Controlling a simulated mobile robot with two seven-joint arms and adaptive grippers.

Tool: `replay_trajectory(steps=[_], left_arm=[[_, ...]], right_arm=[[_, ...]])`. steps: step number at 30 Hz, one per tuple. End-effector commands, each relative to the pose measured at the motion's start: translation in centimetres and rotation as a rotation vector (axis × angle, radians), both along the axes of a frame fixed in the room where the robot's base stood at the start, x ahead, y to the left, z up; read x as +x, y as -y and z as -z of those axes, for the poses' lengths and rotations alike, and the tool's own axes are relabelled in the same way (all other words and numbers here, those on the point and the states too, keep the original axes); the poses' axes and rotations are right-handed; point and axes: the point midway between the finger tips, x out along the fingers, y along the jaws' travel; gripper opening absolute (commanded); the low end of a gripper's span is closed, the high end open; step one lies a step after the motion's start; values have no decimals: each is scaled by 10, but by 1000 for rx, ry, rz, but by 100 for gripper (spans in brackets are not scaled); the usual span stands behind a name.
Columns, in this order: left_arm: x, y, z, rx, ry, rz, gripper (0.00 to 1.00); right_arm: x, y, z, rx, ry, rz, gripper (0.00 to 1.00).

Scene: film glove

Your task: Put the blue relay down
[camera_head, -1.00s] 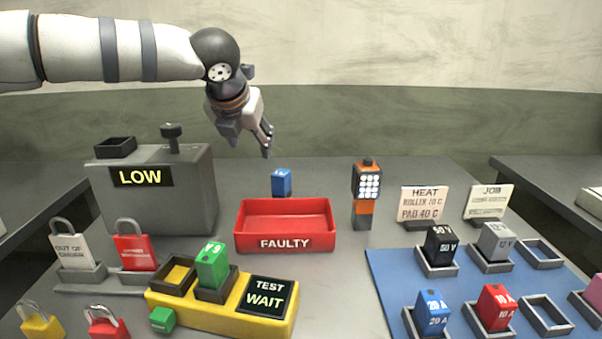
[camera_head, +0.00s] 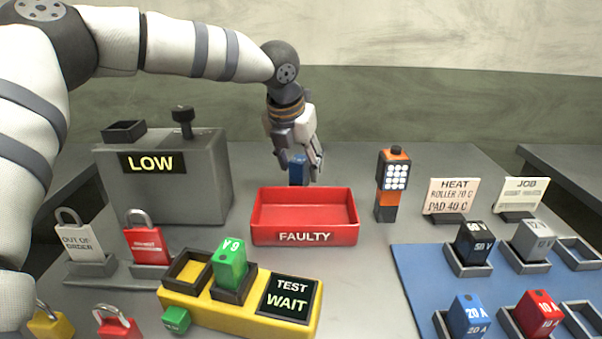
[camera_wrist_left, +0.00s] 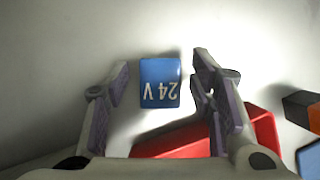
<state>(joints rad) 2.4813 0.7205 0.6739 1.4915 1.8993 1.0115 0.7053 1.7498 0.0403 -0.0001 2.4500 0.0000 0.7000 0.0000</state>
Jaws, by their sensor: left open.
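The blue relay (camera_head: 298,171), marked 24 V, stands on the grey table just behind the red FAULTY tray (camera_head: 304,237). My left gripper (camera_head: 301,163) points down at it, with its fingers open to either side. In the left wrist view the blue relay (camera_wrist_left: 160,83) lies between the two open fingers (camera_wrist_left: 161,76), with a visible gap on each side. Its lower part is hidden behind the tray in the head view. A second blue relay (camera_head: 468,317), marked 20 A, sits in a holder on the blue mat (camera_head: 416,267). My right gripper is not in view.
The FAULTY tray is empty. A grey LOW machine (camera_head: 200,190) stands left, and an orange-black handheld device (camera_head: 394,180) right. A yellow tester (camera_head: 240,318) reading WAIT holds a green relay (camera_head: 230,262). Padlocks stand at the left; signs stand at the right.

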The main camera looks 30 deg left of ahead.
Motion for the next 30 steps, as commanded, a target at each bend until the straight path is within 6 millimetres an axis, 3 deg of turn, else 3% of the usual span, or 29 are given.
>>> replay_trajectory(steps=[6, 12, 13, 23, 26, 30], left_arm=[[1, 0, -1, 0, 5, 0, 48], [1, 0, -1, 0, 4, 0, 2], [1, 0, -1, 0, 4, 0, 0], [1, 0, -4, -1, 4, -1, 0], [2, 0, -16, 0, 8, 0, 0], [-9, 8, -52, 0, 14, 5, 0]], right_arm=[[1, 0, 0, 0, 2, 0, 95], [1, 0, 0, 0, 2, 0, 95], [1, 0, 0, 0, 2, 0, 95], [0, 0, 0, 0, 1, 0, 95], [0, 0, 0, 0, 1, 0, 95], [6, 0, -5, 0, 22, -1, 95]])
